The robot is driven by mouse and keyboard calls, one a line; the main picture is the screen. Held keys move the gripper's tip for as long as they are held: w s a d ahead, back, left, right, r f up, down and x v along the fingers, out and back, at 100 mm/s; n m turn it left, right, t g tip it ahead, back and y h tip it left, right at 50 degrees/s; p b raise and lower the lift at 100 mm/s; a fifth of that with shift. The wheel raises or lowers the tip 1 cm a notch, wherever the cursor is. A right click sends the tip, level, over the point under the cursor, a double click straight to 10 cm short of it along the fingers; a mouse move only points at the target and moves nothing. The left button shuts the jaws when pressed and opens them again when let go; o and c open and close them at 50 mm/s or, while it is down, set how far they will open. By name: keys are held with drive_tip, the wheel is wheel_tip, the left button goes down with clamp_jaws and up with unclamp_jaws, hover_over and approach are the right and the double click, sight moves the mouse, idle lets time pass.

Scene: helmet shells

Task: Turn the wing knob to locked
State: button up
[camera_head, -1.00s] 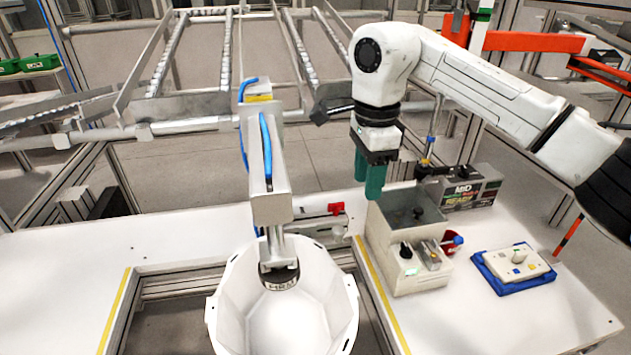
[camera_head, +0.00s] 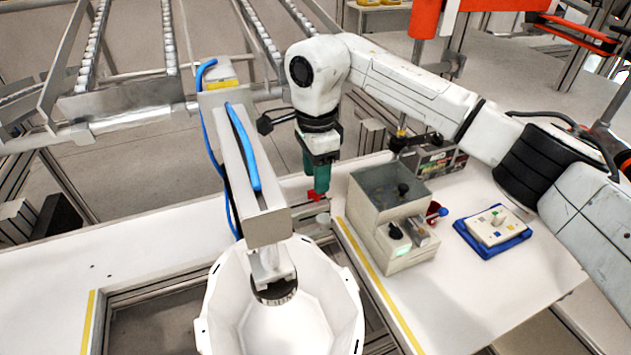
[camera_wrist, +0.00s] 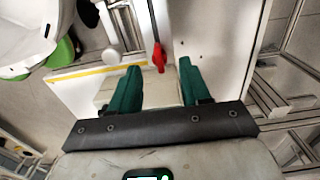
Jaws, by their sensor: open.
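A small red piece, which looks like the wing knob (camera_head: 315,197), sits by the metal rail behind the helmet shell. It also shows in the wrist view (camera_wrist: 159,58), at the end of a thin dark rod. My gripper (camera_head: 319,190) points down at it with green fingers that partly hide it in the head view. In the wrist view my gripper (camera_wrist: 159,67) is open, with the red piece between and just beyond the fingertips. I cannot tell the knob's exact angle or whether a finger touches it. The white helmet shell (camera_head: 229,310) stands front centre under a metal press arm.
A pale round knob (camera_head: 323,219) is close to the red piece. The press arm (camera_head: 255,200) with blue hoses stands left of my gripper. A grey control box (camera_head: 375,215) and a blue tray (camera_head: 489,252) with a panel are at the right. White tabletop is clear at left.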

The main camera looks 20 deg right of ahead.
drive_tip(key=shift+f, duration=1.65)
clamp_jaws()
